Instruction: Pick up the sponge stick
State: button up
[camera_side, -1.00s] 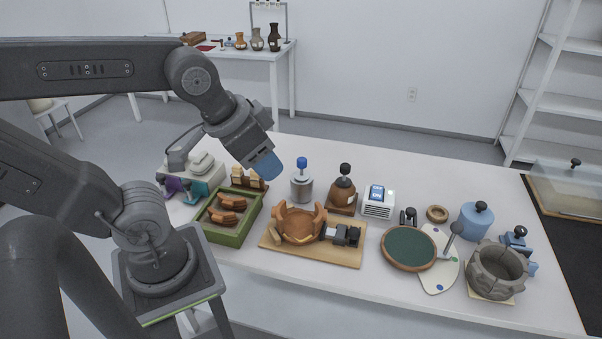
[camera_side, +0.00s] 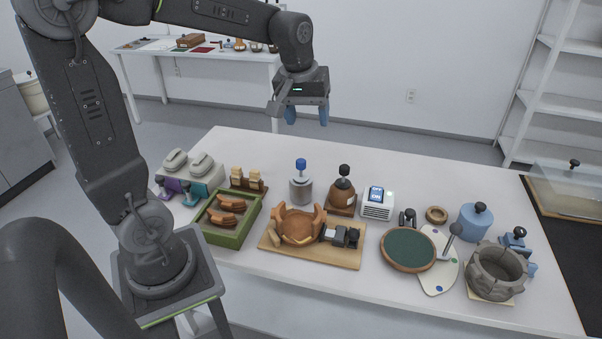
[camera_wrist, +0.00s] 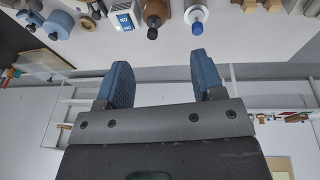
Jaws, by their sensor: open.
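Small tan blocks (camera_side: 246,174) stand upright in a brown wooden rack (camera_side: 262,190) at the back left of the table. They look like sponge sticks, but I cannot tell for sure. In the wrist view, tan pieces (camera_wrist: 271,5) are cut off by the top edge. My gripper (camera_side: 307,116) is high above the back of the table, up and to the right of the rack. Its two blue fingers point down, apart and empty. They also show in the wrist view (camera_wrist: 160,62) with nothing between them.
A grey canister with a blue knob (camera_side: 301,187) and a brown pot (camera_side: 342,192) stand right of the rack. A green tray (camera_side: 232,238) of sherds lies in front of it. A wooden board (camera_side: 315,254) holds a partly built bowl. The table's back strip is clear.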

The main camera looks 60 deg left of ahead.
jog(key=w+a+f+n+g, duration=0.1)
jog(key=w+a+f+n, duration=0.35)
jog(key=a, duration=0.25)
jog(key=n+g, duration=0.1)
jog(key=n, duration=0.2)
send_over(301, 160)
notch_tip(301, 160, down, 6)
jog(key=shift+h, duration=0.4)
jog(key=f, duration=0.8)
jog(key=shift+d, duration=0.4)
jog(key=shift+a+f, duration=0.2)
jog(key=shift+f, duration=1.15)
jog(key=shift+a+f, duration=0.15)
jog(key=shift+f, duration=1.2)
jog(key=shift+c, duration=0.3)
jog(key=c, duration=0.8)
